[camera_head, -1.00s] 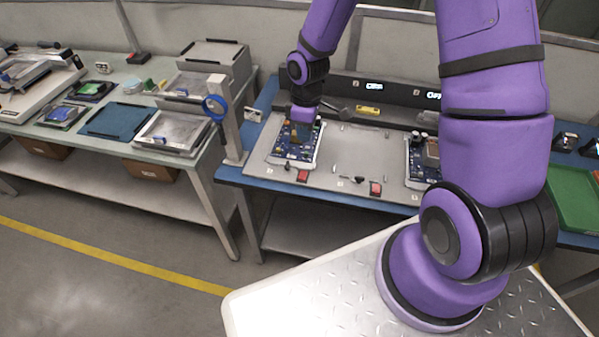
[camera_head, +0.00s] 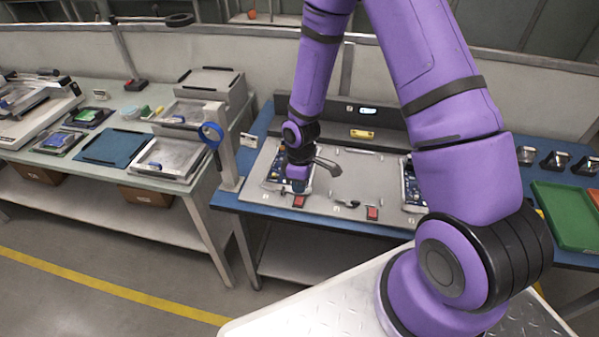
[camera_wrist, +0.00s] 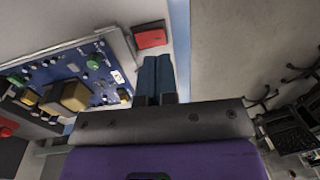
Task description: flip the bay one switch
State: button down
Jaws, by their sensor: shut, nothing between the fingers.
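A red switch (camera_head: 299,201) sits at the front edge of the left bay, just in front of the blue circuit board (camera_head: 272,172). Bay labels are too small to read. My gripper (camera_head: 297,188) is low over the front of this board, close behind the switch. In the wrist view, the two dark blue fingers (camera_wrist: 155,60) are together and empty. Their tips point at the red switch (camera_wrist: 150,36) and appear close below it in the picture; I cannot tell whether they touch it. The board (camera_wrist: 85,75) lies to their left. A second red switch (camera_head: 372,213) sits in front of the right bay.
The right bay holds another circuit board (camera_head: 412,188), partly behind my arm. A green tray (camera_head: 565,215) lies at the right. The grey panel between the boards is mostly clear.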

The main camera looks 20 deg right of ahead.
aim_at(300, 199)
jog(key=shift+s+a+f, duration=0.1)
jog(key=shift+f, duration=1.05)
jog(key=shift+s+a+f, duration=0.1)
jog(key=shift+f, duration=1.05)
jog(key=shift+s+f, duration=0.1)
jog(key=shift+f, duration=0.05)
jog(key=shift+w+d+r, duration=0.25)
jog(key=shift+w+d, duration=0.2)
jog(key=shift+w, duration=0.25)
jog(key=shift+r, duration=0.1)
jog(key=shift+r, duration=0.3)
notch_tip(300, 199, up, 13)
jog(key=s+a, duration=0.1)
jog(key=shift+s, duration=0.2)
jog(key=shift+r, duration=0.1)
